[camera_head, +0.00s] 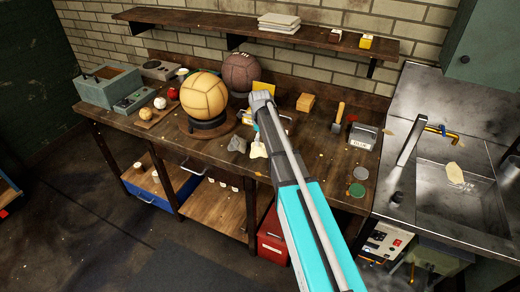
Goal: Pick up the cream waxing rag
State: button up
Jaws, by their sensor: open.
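A cream rag (258,151) lies crumpled on the workbench (215,153), near its front edge and just left of my arm. A grey rag (237,144) lies close to its left. My gripper (256,131) is at the end of my arm, above the bench and just behind the cream rag in the picture. It is small and partly hidden by my own wrist. It is open, and I see nothing held in it. I cannot tell its exact height over the rag.
A tan ball (203,94) on a dark stand is left of my gripper, with a brown ball (239,72) behind. A wooden block (305,102), a trowel-like tool (339,114) and a grey tin (362,136) stand right. A metal sink (460,205) adjoins.

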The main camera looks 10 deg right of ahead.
aim_at(261, 146)
jog(key=shift+f, duration=0.15)
jog(key=f+b, duration=0.5)
jog(key=shift+w, duration=0.35)
dwell(0.5)
jog(key=shift+r, duration=0.1)
grip_shut()
jog(key=shift+r, duration=0.1)
dwell(0.3)
notch_tip(261, 146, up, 3)
jog(key=p, duration=0.3)
jog(key=s+a+r+p, duration=0.3)
jog(key=s+r+p, duration=0.2)
jog(key=s, duration=0.1)
jog(key=s+a+r+p, duration=0.2)
jog(key=s+r+p, duration=0.2)
jog(key=s+p, duration=0.1)
jog(key=shift+s+a+r, duration=0.4)
jog(key=shift+s, duration=0.5)
